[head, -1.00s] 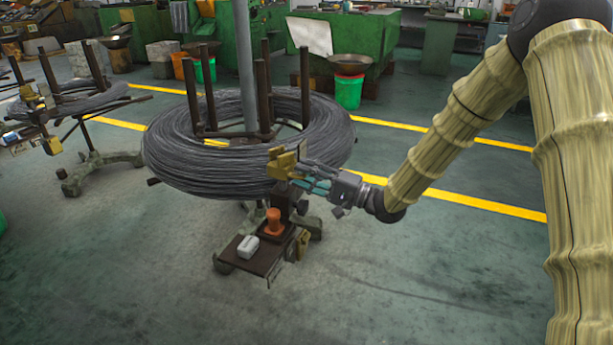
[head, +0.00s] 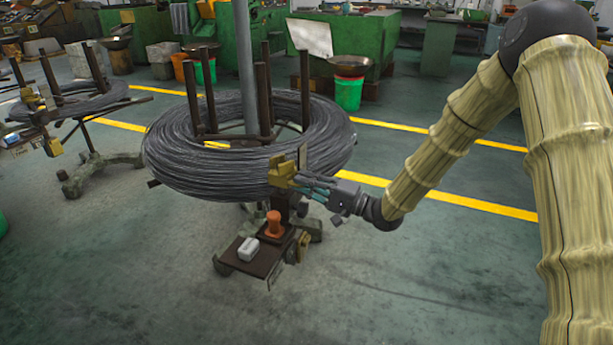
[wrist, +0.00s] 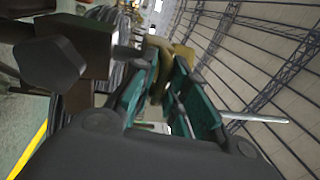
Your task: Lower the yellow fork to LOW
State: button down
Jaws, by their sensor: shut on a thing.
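The yellow fork (head: 281,171) is a small yellow piece at the front right of the big wire coil, in front of its lower edge. A thin upright plate (head: 302,157) shows just above and right of it. My gripper (head: 305,185) reaches in from the right, with its teal fingers shut on the fork. In the wrist view the yellow fork (wrist: 181,60) shows between the two teal fingers, partly hidden by them. The LOW mark cannot be made out.
The grey wire coil (head: 190,172) rests on a stand with dark upright posts. Below the fork, a small shelf (head: 262,262) carries an orange piece (head: 273,224) and a white box (head: 248,249). A second stand (head: 75,105) is at left. The floor in front is clear.

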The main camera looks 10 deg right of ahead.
jog(key=shift+f, duration=1.75)
jog(key=c, duration=1.5)
grip_release()
jog(key=shift+f, duration=0.1)
jog(key=shift+d, duration=0.1)
jog(key=v, duration=1.2)
